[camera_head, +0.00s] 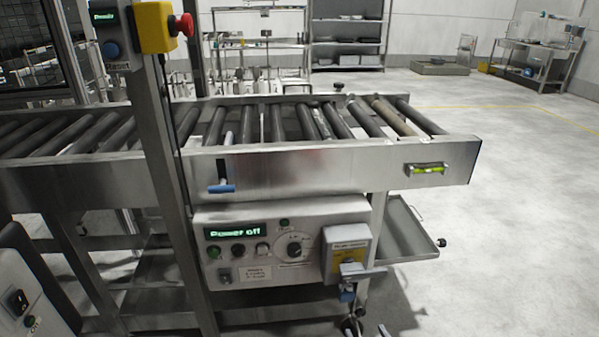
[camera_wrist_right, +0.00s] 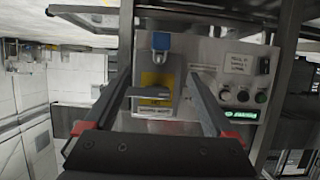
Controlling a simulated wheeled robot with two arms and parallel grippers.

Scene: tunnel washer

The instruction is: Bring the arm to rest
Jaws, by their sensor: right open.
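My right gripper (camera_head: 365,331) shows only as its fingertips at the bottom edge of the head view. In the right wrist view (camera_wrist_right: 160,85) its two fingers are spread, with nothing held between them. Beyond them is a grey switch box (camera_head: 348,251) with a yellow plate, which also shows in the wrist view (camera_wrist_right: 156,80). Its grey handle (camera_head: 363,272) lies level, with a blue padlock-like piece (camera_head: 348,291) below it in the head view. The gripper appears apart from the box. My left gripper is not in view.
A control panel (camera_head: 270,272) reads "Power off" beside the box. Above it runs a roller conveyor (camera_head: 320,164) with a blue-handled lever (camera_head: 221,188). A post carries a red emergency button (camera_head: 185,25). A metal tray (camera_head: 405,240) juts out at right. Floor at the right is clear.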

